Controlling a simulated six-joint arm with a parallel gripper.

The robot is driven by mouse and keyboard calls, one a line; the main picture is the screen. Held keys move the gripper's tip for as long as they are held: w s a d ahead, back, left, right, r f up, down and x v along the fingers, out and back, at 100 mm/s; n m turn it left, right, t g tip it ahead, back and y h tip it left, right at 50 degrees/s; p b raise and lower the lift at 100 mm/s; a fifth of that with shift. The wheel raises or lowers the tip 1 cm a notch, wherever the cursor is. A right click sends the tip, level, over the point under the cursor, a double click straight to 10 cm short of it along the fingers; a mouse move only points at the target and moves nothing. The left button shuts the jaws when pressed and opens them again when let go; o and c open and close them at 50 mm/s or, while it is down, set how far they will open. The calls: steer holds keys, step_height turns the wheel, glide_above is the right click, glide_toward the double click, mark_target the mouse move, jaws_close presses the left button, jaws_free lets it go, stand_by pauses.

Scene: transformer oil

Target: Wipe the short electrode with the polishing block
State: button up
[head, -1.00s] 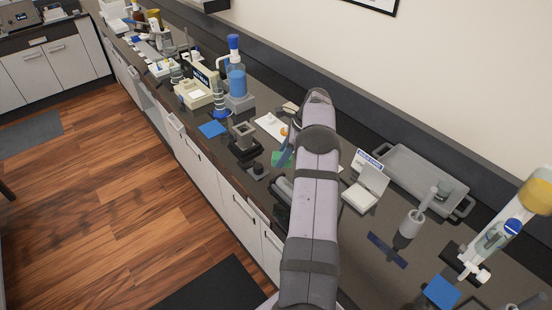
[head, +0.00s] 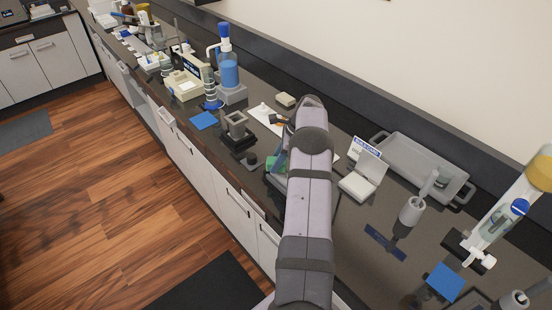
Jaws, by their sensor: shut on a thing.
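My gripper (head: 279,160) is largely hidden behind my own arm. Only a slanted blue-grey part, which seems to belong to it, shows just left of the arm, low over the counter. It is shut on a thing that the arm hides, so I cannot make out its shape. A green patch (head: 272,164) shows beside that part; I cannot tell whether it is held or lies on the counter. I cannot pick out the polishing block or the short electrode for certain. A dark grey square fixture (head: 236,124) stands to the left, apart from my gripper.
A small dark round piece (head: 250,161) sits near the front edge. A blue-filled bottle (head: 230,74) stands behind the fixture, with a blue pad (head: 203,120) nearer the front.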

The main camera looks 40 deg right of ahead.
steer(key=shift+s, duration=0.55)
steer(key=shift+s+b, duration=0.3)
steer(key=shift+s, duration=2.4)
steer(key=shift+s+f+b, duration=0.15)
steer(key=shift+f+b, duration=0.2)
steer(key=shift+b, duration=0.1)
steer(key=shift+w+r+p, duration=0.4)
steer(key=shift+w+r, duration=0.05)
steer(key=shift+w+f+p, duration=0.15)
steer(key=shift+w+p, duration=0.15)
steer(key=shift+w, duration=2.8)
step_height(320, 180, up, 3)
steer(key=shift+w+f+p, duration=0.1)
steer(key=shift+f+p, duration=0.05)
steer(key=shift+p, duration=0.5)
steer(key=shift+r+p, duration=0.55)
steer(key=shift+r, duration=0.15)
steer(key=shift+r+p, duration=1.55)
steer(key=shift+r, duration=0.5)
